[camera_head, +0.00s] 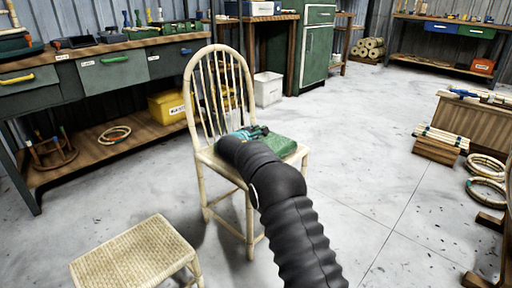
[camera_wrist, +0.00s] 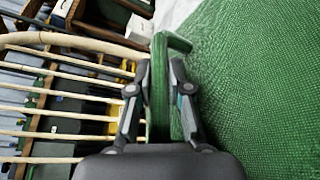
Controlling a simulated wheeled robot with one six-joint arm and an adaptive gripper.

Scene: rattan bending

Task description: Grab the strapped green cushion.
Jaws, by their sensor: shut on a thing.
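The green cushion (camera_head: 279,144) lies on the seat of a rattan chair (camera_head: 187,87) in the head view. In the wrist view the cushion (camera_wrist: 262,85) fills the right side, with its woven green surface close to the camera. A green strap (camera_wrist: 160,85) stands up between the fingers of my gripper (camera_wrist: 160,90). The fingers are shut on this strap. In the head view my gripper (camera_head: 248,132) is at the back edge of the cushion, and my dark arm hides part of the cushion and seat.
The chair's spindled backrest (camera_wrist: 70,80) is close to the left of my gripper in the wrist view. A woven stool (camera_head: 135,252) stands at the front left. A workbench (camera_head: 110,60) runs along the left. The floor to the right is mostly open.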

